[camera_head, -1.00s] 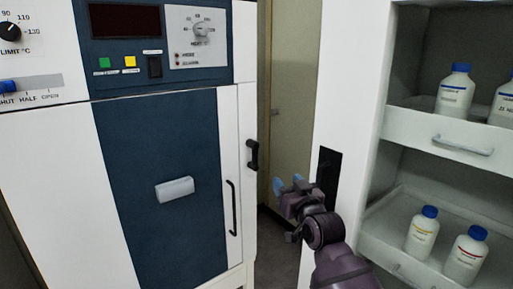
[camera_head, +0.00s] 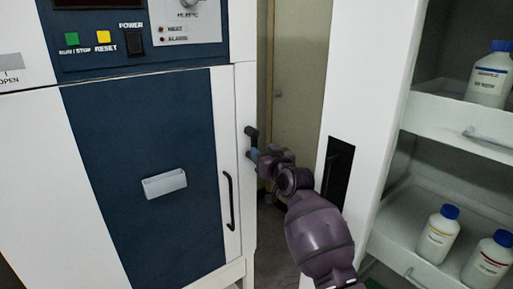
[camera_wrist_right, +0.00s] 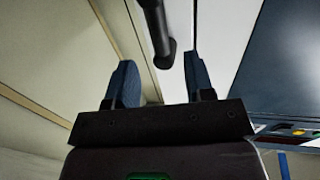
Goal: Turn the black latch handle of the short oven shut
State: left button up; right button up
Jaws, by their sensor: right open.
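The black latch handle (camera_head: 252,134) sits on the right side edge of the short oven (camera_head: 145,175), a white cabinet with a dark blue door. It stands roughly upright, and its lower part is partly hidden by my right gripper (camera_head: 259,154). In the right wrist view the latch handle (camera_wrist_right: 155,28) comes down from the top edge. Its lower end appears between the two blue fingertips of my open right gripper (camera_wrist_right: 160,76), slightly beyond them. I cannot tell whether they touch it. My left gripper is not in view.
A thin black door pull (camera_head: 229,200) is on the oven front, left of the latch. A white shelf unit (camera_head: 375,80) with bottles (camera_head: 438,235) stands close on the right. A narrow gap lies between oven and shelf, with my right arm in it.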

aim_at(256, 145)
jog(key=x, duration=0.3)
jog(key=shift+w+f+b, duration=0.15)
jog(key=shift+w+b, duration=0.1)
jog(key=shift+b, duration=0.1)
jog(key=shift+x, duration=0.85)
jog(key=shift+s, duration=0.1)
grip_shut()
